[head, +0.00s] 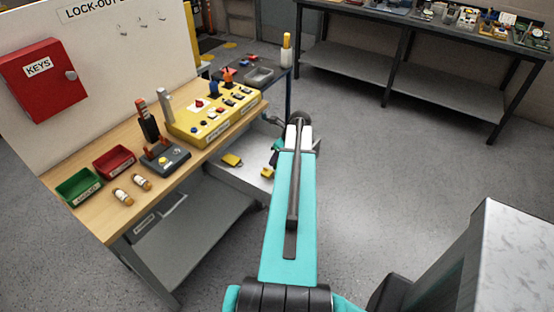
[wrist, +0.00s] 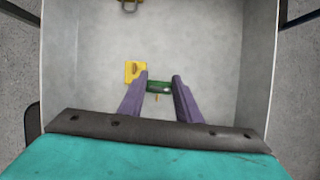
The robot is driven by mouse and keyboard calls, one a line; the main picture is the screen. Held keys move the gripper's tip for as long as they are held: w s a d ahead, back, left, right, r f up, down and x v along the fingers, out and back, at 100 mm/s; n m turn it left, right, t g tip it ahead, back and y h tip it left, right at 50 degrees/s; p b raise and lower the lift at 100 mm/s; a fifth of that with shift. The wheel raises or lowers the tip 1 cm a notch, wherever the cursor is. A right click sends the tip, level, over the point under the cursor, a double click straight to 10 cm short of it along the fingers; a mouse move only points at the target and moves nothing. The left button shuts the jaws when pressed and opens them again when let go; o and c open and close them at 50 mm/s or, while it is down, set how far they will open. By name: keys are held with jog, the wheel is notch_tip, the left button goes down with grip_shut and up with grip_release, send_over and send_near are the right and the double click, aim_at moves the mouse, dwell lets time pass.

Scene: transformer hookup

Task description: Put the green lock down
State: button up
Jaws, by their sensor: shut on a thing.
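My gripper (wrist: 160,80) is shut on the green lock (wrist: 159,87), which sits between its two purple fingers in the wrist view. The lock is over the light grey floor of an open drawer (wrist: 205,45). I cannot tell whether it touches that floor. A yellow piece (wrist: 135,71) lies on the drawer floor just left of and beyond the lock. In the head view my arm hides most of the gripper, and a small bit of green (head: 275,155) shows at its left edge, over the drawer (head: 240,178).
Another yellow piece (head: 232,160) lies farther inside the drawer. The drawer's walls rise on both sides of the gripper. The wooden bench (head: 95,222) above holds a yellow control box (head: 212,117), a red bin (head: 114,163) and a green bin (head: 78,187). The drawer floor between lock and right wall is clear.

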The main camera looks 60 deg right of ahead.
jog(key=shift+f, duration=0.75)
jog(key=o, duration=0.9)
jog(key=shift+f, duration=0.1)
jog(key=shift+r, duration=0.2)
jog(key=shift+b+v, duration=1.1)
jog(key=shift+v, duration=4.8)
